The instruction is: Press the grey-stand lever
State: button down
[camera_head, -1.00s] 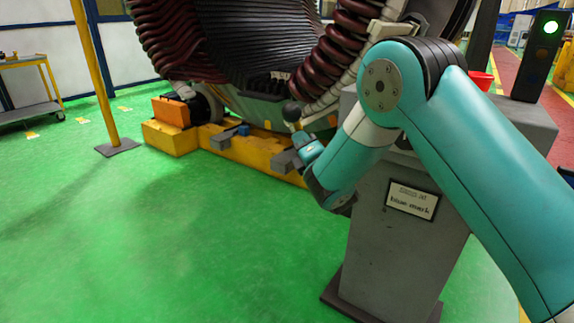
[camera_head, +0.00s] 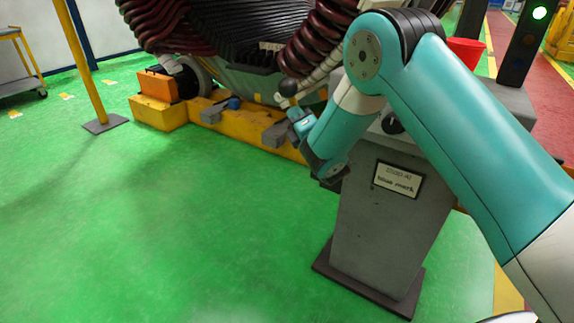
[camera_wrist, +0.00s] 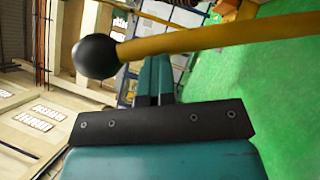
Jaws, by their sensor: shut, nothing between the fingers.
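The grey stand (camera_head: 395,225) carries a label plate in the head view. Its lever ends in a black ball knob (camera_head: 289,87), left of the stand's top. In the wrist view the ball knob (camera_wrist: 97,56) is large and close, and its yellow rod (camera_wrist: 220,38) runs off to the right. My gripper (camera_head: 294,112) is just below the knob in the head view. In the wrist view its teal fingers (camera_wrist: 154,78) are together, with nothing between them. Their tips end at the rod, right of the knob; I cannot tell whether they touch it. My arm hides the lever's pivot.
The large stator with dark red coils (camera_head: 155,25) stands behind on a yellow base (camera_head: 160,115). A yellow post (camera_head: 88,65) is at the left. Green floor (camera_head: 150,230) is open in front.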

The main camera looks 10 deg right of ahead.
jog(key=a+f+b+v, duration=0.1)
jog(key=a+b+v, duration=0.2)
jog(key=b+v, duration=0.9)
jog(key=s+d+b, duration=0.1)
jog(key=b, duration=0.6)
jog(key=shift+b, duration=0.35)
jog(key=shift+f, duration=0.1)
